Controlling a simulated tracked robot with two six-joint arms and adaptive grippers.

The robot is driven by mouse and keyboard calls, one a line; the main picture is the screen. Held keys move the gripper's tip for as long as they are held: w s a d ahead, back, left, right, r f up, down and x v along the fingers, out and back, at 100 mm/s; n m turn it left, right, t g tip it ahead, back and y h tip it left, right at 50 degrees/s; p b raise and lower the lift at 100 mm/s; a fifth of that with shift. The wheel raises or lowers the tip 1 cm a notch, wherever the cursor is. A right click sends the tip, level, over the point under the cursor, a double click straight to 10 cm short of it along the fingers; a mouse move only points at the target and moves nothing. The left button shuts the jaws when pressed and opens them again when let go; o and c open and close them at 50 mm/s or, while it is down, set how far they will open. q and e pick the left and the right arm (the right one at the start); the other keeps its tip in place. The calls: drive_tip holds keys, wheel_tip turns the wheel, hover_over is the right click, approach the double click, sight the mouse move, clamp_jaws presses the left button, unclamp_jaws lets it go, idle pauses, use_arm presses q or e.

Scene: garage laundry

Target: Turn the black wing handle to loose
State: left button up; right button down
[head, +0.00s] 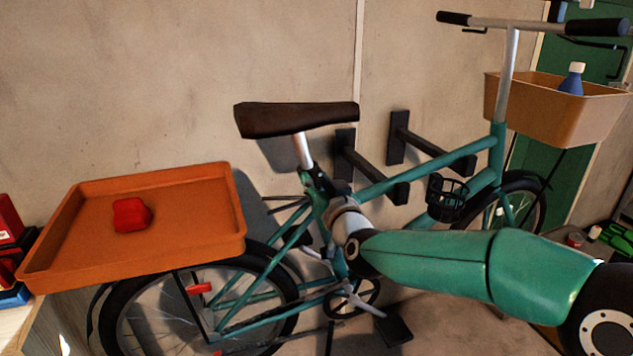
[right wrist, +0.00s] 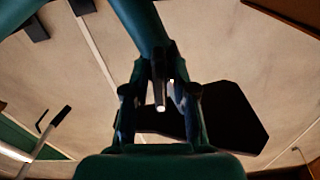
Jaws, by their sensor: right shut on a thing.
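The teal bicycle (head: 430,168) stands against the wall, with its brown saddle (head: 296,118) on a silver seat post (head: 303,150). My right gripper (head: 328,186) reaches in from the right to the seat clamp just below that post. In the right wrist view my right gripper (right wrist: 160,72) is shut on the black wing handle (right wrist: 159,90), a narrow dark lever beneath the teal frame tube (right wrist: 138,22). In the head view the fingers and the handle merge into one dark patch, so its angle is unclear. My left gripper is out of view.
An orange tray (head: 85,190) with a red lump (head: 131,215) sits over the rear wheel. Black wall brackets (head: 375,175) stick out behind the frame. A basket (head: 550,120) with a blue bottle (head: 572,80) hangs at the front. Red and blue boxes (head: 12,255) stand far left.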

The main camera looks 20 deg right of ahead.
drive_tip(key=shift+a+f+n, duration=0.15)
drive_tip(key=shift+f+n, duration=0.25)
drive_tip(key=shift+n, duration=0.7)
drive_tip(key=c, duration=1.3)
unclamp_jaws()
drive_tip(key=shift+o, duration=0.5)
drive_tip(key=shift+r, duration=0.2)
drive_tip(key=s, duration=1.2)
drive_tip(key=shift+d, duration=0.3)
